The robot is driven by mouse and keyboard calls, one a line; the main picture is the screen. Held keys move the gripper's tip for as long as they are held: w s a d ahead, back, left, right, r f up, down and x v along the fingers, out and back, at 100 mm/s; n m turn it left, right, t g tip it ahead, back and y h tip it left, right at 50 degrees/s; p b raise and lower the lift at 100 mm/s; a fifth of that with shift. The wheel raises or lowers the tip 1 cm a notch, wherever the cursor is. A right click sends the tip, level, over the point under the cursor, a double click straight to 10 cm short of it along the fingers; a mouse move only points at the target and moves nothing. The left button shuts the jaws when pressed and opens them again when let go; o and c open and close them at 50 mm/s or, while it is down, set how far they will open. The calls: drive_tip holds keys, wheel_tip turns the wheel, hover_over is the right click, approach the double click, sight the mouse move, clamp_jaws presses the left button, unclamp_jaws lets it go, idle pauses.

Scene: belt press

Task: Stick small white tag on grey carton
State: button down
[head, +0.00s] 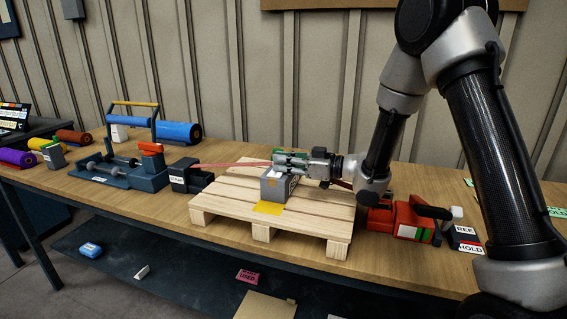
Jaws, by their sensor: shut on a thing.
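The grey carton (273,190) stands on a wooden pallet (228,187) on the bench. I cannot tell whether the fingers touch the carton.
A yellow sheet (268,208) lies on the pallet before the carton. A pink strap (232,164) runs from a black block (186,176) to the fingertips. A red tool (402,219) stands right of the pallet. The pallet's front right is clear.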

drive_tip(key=c, duration=1.5)
unclamp_jaws()
drive_tip(key=shift+o, duration=0.2)
drive_tip(key=v, duration=0.7)
drive_tip(key=shift+d, duration=0.2)
drive_tip(key=shift+s+d, duration=0.1)
drive_tip(key=v, duration=0.6)
drive_tip(key=shift+s+d, duration=0.15)
drive_tip(key=shift+d, duration=0.3)
